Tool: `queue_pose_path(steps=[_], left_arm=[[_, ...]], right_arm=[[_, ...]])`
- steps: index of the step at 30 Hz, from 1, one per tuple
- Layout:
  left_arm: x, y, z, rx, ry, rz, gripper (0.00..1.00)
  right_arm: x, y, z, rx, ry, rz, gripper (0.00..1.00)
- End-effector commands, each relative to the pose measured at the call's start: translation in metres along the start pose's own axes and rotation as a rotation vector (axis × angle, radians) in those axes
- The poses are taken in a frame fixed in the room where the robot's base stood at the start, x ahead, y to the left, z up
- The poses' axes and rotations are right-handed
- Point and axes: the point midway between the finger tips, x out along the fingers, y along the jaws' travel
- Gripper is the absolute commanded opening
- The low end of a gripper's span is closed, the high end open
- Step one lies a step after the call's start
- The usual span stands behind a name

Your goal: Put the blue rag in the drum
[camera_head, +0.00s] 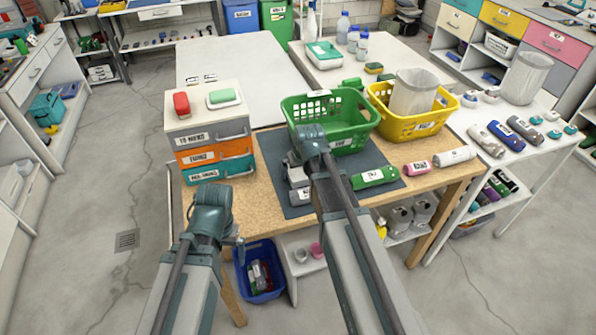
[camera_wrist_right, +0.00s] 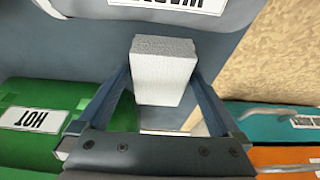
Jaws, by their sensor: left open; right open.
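I cannot pick out the blue rag for certain. A dark blue labelled roll (camera_head: 523,129) lies among other rolls on the white table at the right. I cannot tell which container is the drum; a pale ribbed cylinder (camera_head: 412,92) stands in the yellow basket. My right gripper (camera_head: 293,161) is over the dark mat, mostly hidden behind its wrist in the head view. In the right wrist view the right gripper (camera_wrist_right: 165,98) is open, with a pale grey block (camera_wrist_right: 165,68) showing between its fingers. My left gripper (camera_head: 234,241) is low in front of the table, open.
A green basket (camera_head: 344,137) and yellow basket (camera_head: 400,127) stand at the table's back. Stacked drawers (camera_head: 206,157) fill its left end. A green labelled item (camera_head: 375,178) and pink item (camera_head: 417,167) lie near the front. A blue bin (camera_head: 279,283) stands below.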

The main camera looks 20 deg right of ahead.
Motion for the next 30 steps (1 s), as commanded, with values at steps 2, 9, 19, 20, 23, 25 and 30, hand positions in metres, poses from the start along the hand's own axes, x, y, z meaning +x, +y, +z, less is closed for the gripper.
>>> queue_pose_path(steps=[2, 9, 19, 20, 23, 25, 30], left_arm=[[-0.006, -0.001, 0.000, 0.000, 0.000, 0.000, 1.00], [-0.032, -0.003, 0.002, 0.000, 0.000, 0.000, 1.00], [-0.082, -0.008, 0.005, 0.000, 0.000, 0.000, 1.00], [-0.087, -0.008, 0.005, 0.000, 0.000, 0.000, 1.00], [-0.100, -0.009, 0.006, 0.000, 0.000, 0.000, 1.00], [-0.106, -0.010, 0.006, 0.000, 0.000, 0.000, 1.00], [-0.112, -0.011, 0.007, 0.000, 0.000, 0.000, 1.00]], right_arm=[[-0.007, 0.000, -0.001, 0.000, 0.000, 0.000, 1.00], [-0.035, 0.000, -0.002, 0.000, 0.000, 0.000, 1.00], [-0.089, 0.000, -0.002, 0.000, 0.000, 0.000, 1.00], [-0.094, 0.000, -0.002, 0.001, 0.000, 0.000, 1.00], [-0.108, 0.000, -0.002, 0.000, 0.000, 0.000, 1.00], [-0.115, 0.000, -0.001, 0.000, 0.000, 0.000, 1.00], [-0.122, 0.000, -0.001, 0.000, 0.000, 0.000, 1.00]])
